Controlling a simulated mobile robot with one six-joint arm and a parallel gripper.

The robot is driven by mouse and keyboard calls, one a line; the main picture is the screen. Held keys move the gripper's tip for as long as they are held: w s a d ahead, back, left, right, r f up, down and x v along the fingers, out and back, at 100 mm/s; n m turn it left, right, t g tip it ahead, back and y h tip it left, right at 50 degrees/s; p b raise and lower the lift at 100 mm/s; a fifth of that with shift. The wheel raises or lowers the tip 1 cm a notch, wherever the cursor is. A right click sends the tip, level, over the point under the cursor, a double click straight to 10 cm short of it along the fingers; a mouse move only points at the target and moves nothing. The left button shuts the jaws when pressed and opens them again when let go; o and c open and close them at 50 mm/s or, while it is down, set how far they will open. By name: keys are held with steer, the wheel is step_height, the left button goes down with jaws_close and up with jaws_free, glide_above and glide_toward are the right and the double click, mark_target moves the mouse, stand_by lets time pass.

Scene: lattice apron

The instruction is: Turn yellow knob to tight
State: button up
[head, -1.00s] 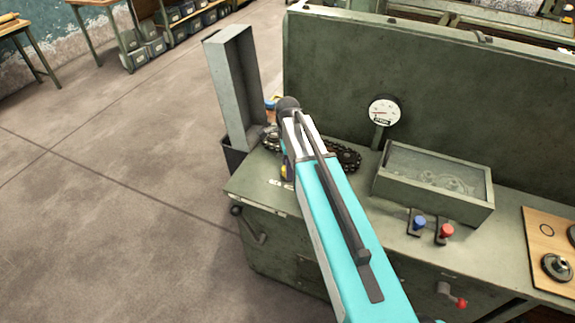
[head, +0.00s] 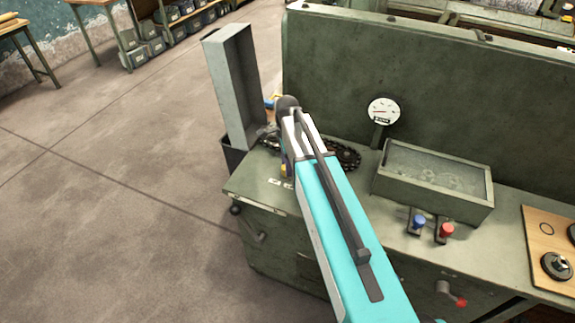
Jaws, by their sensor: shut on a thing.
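A small yellow patch, which I take for the yellow knob (head: 284,170), shows at the left edge of my arm, near the left end of the green bench. Most of it is hidden. My gripper (head: 285,158) hangs at the knob, largely covered by my turquoise arm, and is shut on it. The finger contact and the knob's marking cannot be made out. A round white gauge (head: 384,110) stands on a post behind, with a dark needle pointing left.
A chain (head: 346,156) lies behind my arm. A tall grey open box (head: 232,90) stands at the bench's left end. To the right are a glass-topped box (head: 435,178), a blue knob (head: 419,221), a red knob (head: 446,230) and a wooden board (head: 540,235).

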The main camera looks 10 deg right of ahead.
steer(key=n+b, duration=0.1)
steer(key=n, duration=0.3)
steer(key=shift+a+n, duration=0.1)
steer(key=shift+n, duration=0.2)
steer(key=n, duration=0.4)
steer(key=shift+b, duration=0.3)
steer(key=n, duration=0.4)
steer(key=shift+n, duration=0.3)
steer(key=n+b, duration=0.1)
steer(key=n, duration=0.3)
steer(key=shift+f, duration=0.1)
steer(key=n, duration=0.4)
steer(key=shift+s+n, duration=0.1)
steer(key=shift+n, duration=0.2)
steer(key=n, duration=0.8)
steer(key=shift+n+b, duration=0.3)
steer(key=n, duration=0.4)
steer(key=shift+n, duration=0.4)
